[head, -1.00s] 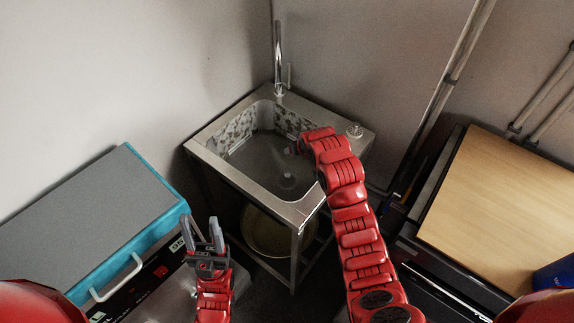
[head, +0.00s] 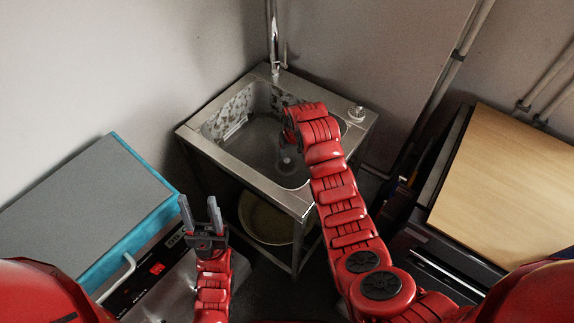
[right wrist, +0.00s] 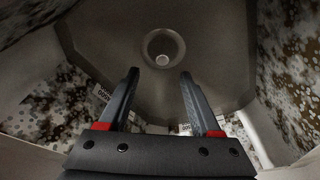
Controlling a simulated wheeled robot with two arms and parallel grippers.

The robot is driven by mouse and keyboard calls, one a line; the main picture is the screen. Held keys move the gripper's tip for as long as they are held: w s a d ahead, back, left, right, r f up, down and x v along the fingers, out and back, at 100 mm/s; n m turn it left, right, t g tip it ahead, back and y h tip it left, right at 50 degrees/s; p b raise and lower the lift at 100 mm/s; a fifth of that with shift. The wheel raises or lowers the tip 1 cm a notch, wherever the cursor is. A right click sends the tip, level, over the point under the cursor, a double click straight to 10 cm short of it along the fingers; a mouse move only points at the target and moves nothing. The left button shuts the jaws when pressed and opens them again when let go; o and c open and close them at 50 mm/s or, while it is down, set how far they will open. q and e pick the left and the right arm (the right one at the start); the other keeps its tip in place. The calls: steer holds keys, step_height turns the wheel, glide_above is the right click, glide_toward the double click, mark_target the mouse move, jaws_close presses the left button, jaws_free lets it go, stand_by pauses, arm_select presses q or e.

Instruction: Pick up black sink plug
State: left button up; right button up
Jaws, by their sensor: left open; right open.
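The sink (head: 245,172) is a steel basin on a frame. I cannot make out a separate black plug. My right gripper (right wrist: 160,74) is open and empty, pointing down into the basin; the ring shows just beyond and between its fingertips, apart from them. My left gripper (head: 200,205) is open and empty, left of the sink.
A tall faucet (head: 273,40) stands at the sink's back corner. A small round metallic fitting (head: 357,114) sits on its right rim. A blue-edged grey box (head: 90,200) is at left, a wood-topped cabinet (head: 510,185) at right. A round pan (head: 265,220) is under the sink.

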mark_target(287, 160)
steer(key=shift+x, duration=0.85)
steer(key=shift+w+a+f+p, duration=0.1)
steer(key=shift+a+f+p, duration=0.05)
steer(key=shift+f+p, duration=0.3)
steer(key=shift+x, duration=2.05)
steer(key=shift+a, duration=0.1)
jaws_close()
